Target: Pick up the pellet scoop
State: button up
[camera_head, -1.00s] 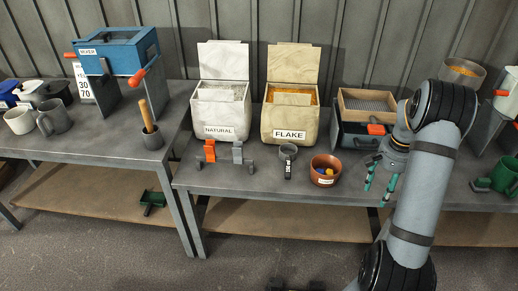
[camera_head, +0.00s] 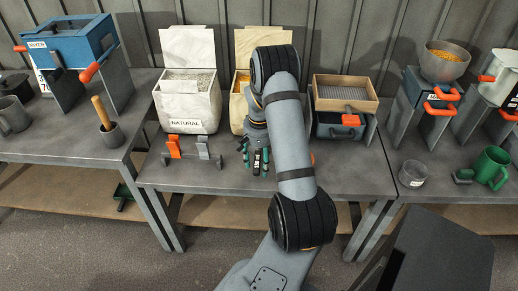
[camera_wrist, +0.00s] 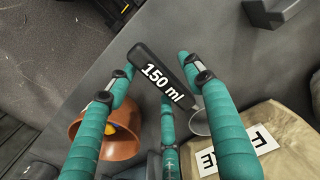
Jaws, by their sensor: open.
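The scoop shows in the wrist view as a black handle (camera_wrist: 163,76) labelled "150 ml" and a grey cup (camera_wrist: 200,124), partly hidden behind a finger. In the head view its dark handle (camera_head: 258,158) shows between my fingers, and the cup is hidden. My gripper (camera_head: 258,170) has teal fingers pointing down over the scoop near the table's front edge. In the wrist view the fingers of my gripper (camera_wrist: 158,82) are spread around the handle, with no clear contact. I cannot tell the exact height above it.
A brown bowl (camera_wrist: 120,146) with coloured pieces stands close beside the fingers. The flake bag (camera_head: 240,95) and natural bag (camera_head: 190,105) stand behind. My arm hides part of the table.

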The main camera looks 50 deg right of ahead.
jog(key=shift+f, duration=0.55)
jog(key=shift+w, duration=0.1)
jog(key=shift+c, duration=0.5)
jog(key=c, duration=1.1)
grip_shut()
